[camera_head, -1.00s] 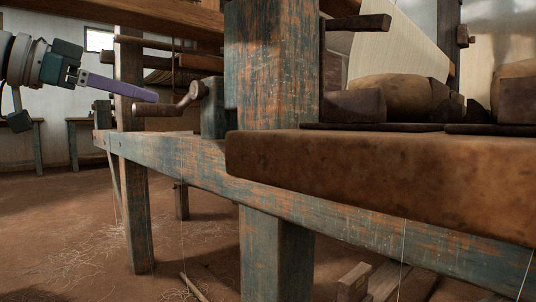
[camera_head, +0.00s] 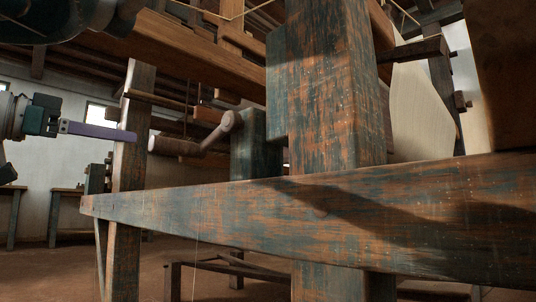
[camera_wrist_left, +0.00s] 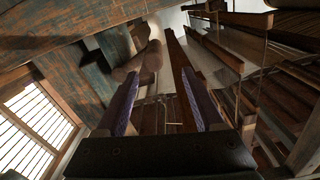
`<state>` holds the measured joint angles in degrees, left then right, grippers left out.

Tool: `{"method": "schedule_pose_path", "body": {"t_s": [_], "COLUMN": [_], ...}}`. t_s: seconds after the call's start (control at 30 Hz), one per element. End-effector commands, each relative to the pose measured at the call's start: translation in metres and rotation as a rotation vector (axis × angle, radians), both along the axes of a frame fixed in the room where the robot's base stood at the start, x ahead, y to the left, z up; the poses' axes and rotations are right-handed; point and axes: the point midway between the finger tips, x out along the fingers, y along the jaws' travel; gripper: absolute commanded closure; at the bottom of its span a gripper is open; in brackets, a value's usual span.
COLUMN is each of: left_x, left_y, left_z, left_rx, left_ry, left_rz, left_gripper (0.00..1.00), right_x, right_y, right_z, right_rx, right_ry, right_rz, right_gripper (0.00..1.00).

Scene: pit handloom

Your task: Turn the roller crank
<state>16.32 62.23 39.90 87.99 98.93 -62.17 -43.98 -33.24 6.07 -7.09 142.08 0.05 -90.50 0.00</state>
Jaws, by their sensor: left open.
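The roller crank has a brown wooden handle (camera_head: 174,146) pointing left and an arm rising to a rounded hub (camera_head: 231,119) beside a blue-green post. My left gripper (camera_head: 135,136), with purple fingers, comes in from the left. Its tips appear just left of and slightly above the handle's end; the depth gap is hard to judge. In the left wrist view the gripper (camera_wrist_left: 160,75) is open and empty. The crank handle (camera_wrist_left: 151,60) shows ahead between the finger lines, closer to the left finger. My right gripper is out of view.
A worn blue-orange loom beam (camera_head: 330,215) runs across below the crank. A thick upright post (camera_head: 325,90) stands right of it, and a thinner post (camera_head: 129,170) stands behind the left fingers. A barred window (camera_wrist_left: 35,125) shows in the wrist view.

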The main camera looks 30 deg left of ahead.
Motion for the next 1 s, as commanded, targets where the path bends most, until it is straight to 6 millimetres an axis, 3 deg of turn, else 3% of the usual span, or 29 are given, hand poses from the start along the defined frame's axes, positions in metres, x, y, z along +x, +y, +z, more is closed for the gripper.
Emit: {"method": "schedule_pose_path", "body": {"t_s": [0.3,0.5,0.7,0.93,1.0], "left_x": [0.049,0.078,0.089,0.090,0.090], "left_y": [-0.014,-0.022,-0.026,-0.026,-0.026], "left_z": [0.010,0.006,0.001,0.000,0.000], "left_rx": [-0.006,-0.005,0.000,0.000,0.000], "left_ry": [0.000,-0.001,0.001,0.002,0.002], "left_rz": [0.000,0.002,0.001,0.001,0.001], "left_gripper": [0.30,0.30,0.30,0.30,0.38], "right_x": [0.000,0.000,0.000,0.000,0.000], "right_y": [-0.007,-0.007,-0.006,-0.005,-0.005], "right_z": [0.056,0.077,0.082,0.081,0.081], "right_rx": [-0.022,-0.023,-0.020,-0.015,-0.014], "right_ry": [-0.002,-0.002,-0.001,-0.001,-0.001], "right_rz": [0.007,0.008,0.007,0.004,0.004], "right_gripper": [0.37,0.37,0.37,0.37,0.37]}}
